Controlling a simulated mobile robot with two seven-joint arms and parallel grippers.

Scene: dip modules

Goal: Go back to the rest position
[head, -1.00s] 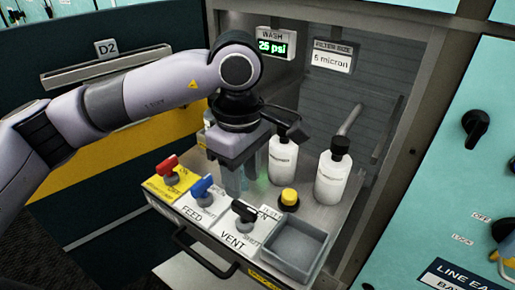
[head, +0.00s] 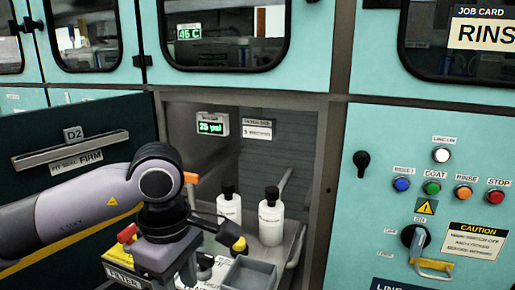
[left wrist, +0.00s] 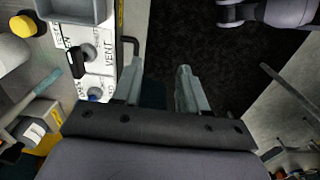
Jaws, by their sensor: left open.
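My left gripper (head: 165,262) is in the lower left of the head view, in front of the open bay. In the left wrist view its two fingers (left wrist: 160,88) are apart with nothing between them, over dark floor. A red lever (head: 127,233) shows beside my left wrist in the head view. My right gripper is not in view.
Two white bottles (head: 229,208) (head: 271,222) with black caps stand in the bay behind my gripper. A grey tray (head: 249,273) sits at the shelf's front. The drawer front marked D2 (head: 60,150) is left. A teal control panel (head: 385,215) with buttons is right.

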